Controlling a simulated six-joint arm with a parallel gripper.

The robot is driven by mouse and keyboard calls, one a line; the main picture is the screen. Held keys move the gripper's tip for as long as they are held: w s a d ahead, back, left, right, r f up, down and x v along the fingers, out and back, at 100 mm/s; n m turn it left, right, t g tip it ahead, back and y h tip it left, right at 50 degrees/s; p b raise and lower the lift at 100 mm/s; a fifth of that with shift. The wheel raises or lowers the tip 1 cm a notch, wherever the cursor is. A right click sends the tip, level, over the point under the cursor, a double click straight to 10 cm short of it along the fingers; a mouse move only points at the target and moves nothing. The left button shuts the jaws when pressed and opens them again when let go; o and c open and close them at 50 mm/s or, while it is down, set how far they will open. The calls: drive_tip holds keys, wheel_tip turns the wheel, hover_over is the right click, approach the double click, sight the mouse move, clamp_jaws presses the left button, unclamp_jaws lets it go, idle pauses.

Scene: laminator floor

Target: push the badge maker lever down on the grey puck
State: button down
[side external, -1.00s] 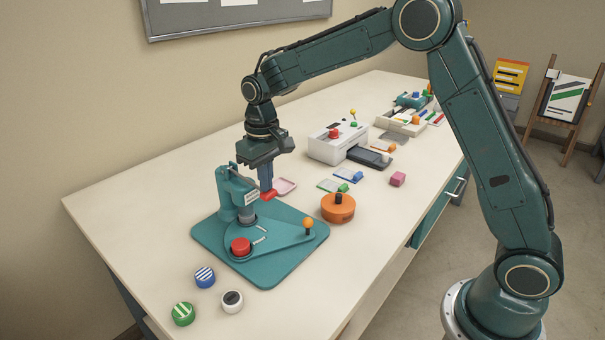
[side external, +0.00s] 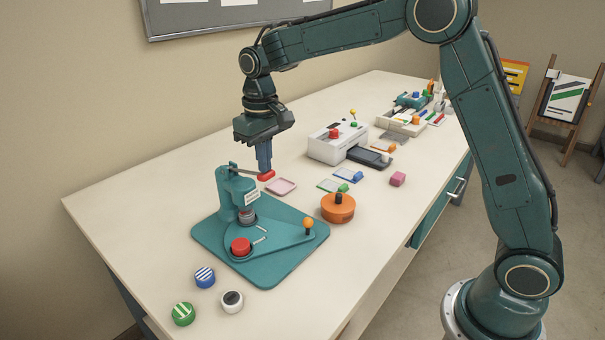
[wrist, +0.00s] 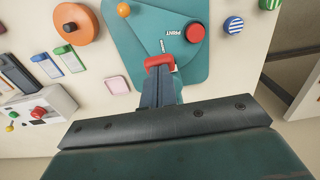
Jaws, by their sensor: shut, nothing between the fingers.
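The teal badge maker (side external: 228,196) stands on its teal base plate, and the plate also shows in the wrist view (wrist: 128,48). Its lever (side external: 248,172) reaches right from the top of the post, nearly level, to a red grip (side external: 267,176). A grey round piece (side external: 247,215), seemingly the grey puck, sits under the press head, partly hidden. My gripper (side external: 265,168) is shut and points down, its fingertips right at the red grip. In the wrist view the red grip (wrist: 158,61) lies just past the fingertips; exact contact is unclear.
A red puck (side external: 241,246) sits at the plate's front, beside an orange-knobbed handle (side external: 308,224). An orange round container (side external: 338,208) and pink tray (side external: 282,186) stand right. A laminator (side external: 334,140) is behind.

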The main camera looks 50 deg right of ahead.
drive_tip(key=shift+r, duration=2.7)
drive_tip(key=shift+s+d+r, duration=0.1)
drive_tip(key=shift+s+r, duration=0.2)
drive_tip(key=shift+s, duration=0.05)
drive_tip(key=s+d+r+t, duration=0.1)
drive_tip(key=s+r+t, duration=0.15)
drive_tip(key=s, duration=0.55)
drive_tip(key=s+d+r+t, duration=0.15)
drive_tip(key=s+r, duration=0.25)
drive_tip(key=s, duration=0.4)
drive_tip(key=s+f, duration=0.2)
drive_tip(key=s, duration=0.5)
drive_tip(key=s+d+f+t, duration=0.1)
drive_tip(key=s+f, duration=0.2)
drive_tip(key=s, duration=0.4)
drive_tip(key=shift+s+d+f+t, duration=0.15)
drive_tip(key=shift+s+t, duration=0.15)
drive_tip(key=shift+s, duration=0.1)
